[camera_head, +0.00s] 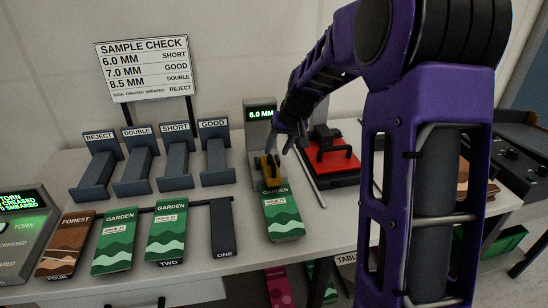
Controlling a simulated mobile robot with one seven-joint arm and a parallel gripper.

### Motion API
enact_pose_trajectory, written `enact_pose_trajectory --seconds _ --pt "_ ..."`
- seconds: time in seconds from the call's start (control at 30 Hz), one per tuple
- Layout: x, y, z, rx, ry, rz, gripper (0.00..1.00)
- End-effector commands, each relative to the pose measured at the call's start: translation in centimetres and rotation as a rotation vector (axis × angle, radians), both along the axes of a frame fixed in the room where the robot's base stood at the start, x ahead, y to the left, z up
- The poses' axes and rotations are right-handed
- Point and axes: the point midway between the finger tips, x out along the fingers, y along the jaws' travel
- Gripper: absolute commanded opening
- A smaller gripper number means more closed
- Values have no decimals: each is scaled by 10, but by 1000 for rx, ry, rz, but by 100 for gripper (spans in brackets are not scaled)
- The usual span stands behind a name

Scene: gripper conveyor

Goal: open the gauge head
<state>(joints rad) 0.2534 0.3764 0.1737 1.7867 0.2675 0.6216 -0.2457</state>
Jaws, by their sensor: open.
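The thickness gauge (260,116) stands near the middle of the table, its display reading "6.0 MM". Its yellow and black head (268,168) sits low at the front. A green "GARDEN" booklet (283,218) lies in front of it, with its far end at the head; I cannot tell whether the head presses on it. My gripper (281,147) is open, fingers down, just above and beside the head on its right. Whether a finger touches the head is too small to tell.
Dark trays labelled REJECT (100,165), DOUBLE (138,165), SHORT (177,160) and GOOD (216,155) stand left. Booklets, including a brown "FOREST" one (66,243), lie along the front. A red-topped device (333,155) is close right of my gripper. A sample check sign (146,68) stands behind.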

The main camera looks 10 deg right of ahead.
Motion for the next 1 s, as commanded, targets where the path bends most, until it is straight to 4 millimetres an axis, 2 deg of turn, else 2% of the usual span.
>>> enact_pose_trajectory --seconds 0.1,0.23,0.63,0.67,0.9,1.0 --pt "8 5 -20 1 3 2 47" --pt "13 7 -32 0 1 1 47" --pt "17 8 -39 -1 -1 0 47" --pt "17 8 -39 0 -1 1 44" --pt "17 8 -39 0 -1 1 0" --pt "17 8 -39 0 -1 1 0"
